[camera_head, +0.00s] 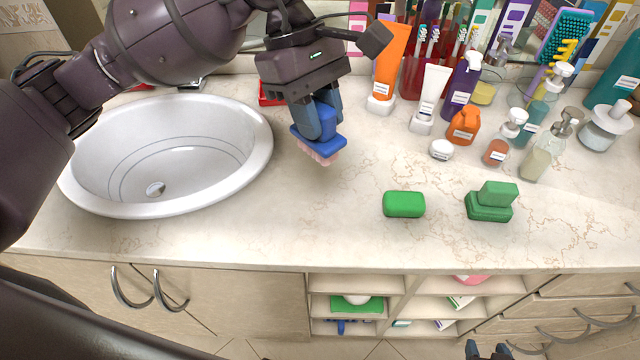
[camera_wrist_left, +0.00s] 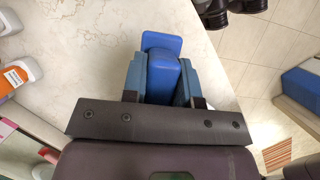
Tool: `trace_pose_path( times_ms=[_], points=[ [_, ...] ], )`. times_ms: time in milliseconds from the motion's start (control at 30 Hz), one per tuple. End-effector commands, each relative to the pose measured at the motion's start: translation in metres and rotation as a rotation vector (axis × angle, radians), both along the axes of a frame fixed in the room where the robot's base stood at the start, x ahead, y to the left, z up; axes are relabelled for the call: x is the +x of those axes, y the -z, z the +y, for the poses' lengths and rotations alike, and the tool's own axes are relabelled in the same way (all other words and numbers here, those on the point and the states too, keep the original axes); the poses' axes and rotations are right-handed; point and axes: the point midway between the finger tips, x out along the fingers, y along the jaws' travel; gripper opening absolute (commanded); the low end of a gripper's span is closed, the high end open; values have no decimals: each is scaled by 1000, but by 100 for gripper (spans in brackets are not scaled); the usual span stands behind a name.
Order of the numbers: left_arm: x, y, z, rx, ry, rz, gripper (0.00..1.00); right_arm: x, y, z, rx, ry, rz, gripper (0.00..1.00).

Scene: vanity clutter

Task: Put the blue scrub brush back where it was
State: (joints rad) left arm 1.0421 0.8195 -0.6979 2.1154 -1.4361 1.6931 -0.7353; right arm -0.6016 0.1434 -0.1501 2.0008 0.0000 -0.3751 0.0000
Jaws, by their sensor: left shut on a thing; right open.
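The blue scrub brush (camera_head: 312,142) has pale pink bristles that point down. My left gripper (camera_head: 318,122) is shut on its blue handle and holds it over the counter, just right of the sink. The bristles look close to the counter; I cannot tell if they touch it. In the left wrist view the brush (camera_wrist_left: 162,42) sits between the two fingers of my left gripper (camera_wrist_left: 163,80). My right gripper (camera_head: 487,352) is open and empty at the bottom edge of the head view, in front of the cabinet.
The white sink (camera_head: 255,150) is at the left. Open shelves (camera_head: 400,300) are below. The front middle counter is clear.

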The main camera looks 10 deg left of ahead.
Motion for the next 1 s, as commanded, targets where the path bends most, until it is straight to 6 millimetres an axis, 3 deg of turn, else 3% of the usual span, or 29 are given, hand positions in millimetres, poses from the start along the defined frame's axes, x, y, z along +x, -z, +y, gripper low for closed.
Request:
trace_pose_path(
  times_ms=[200, 400, 667, 1000],
  points=[
    [-1, 50, 0, 0, 0, 5, 2, 0, 2, 0, 1, -1, 1, 51],
    [0, 85, 0, 0, 0, 1, 2, 5, 1, 1, 0, -4, -7, 51],
    [0, 100, 0, 0, 0, 0, 2, 8, -1, 2, 0, -6, -13, 51],
    [0, 139, 0, 0, 0, 1, 2, 5, 2, 1, 0, -4, -7, 51]
  ],
)
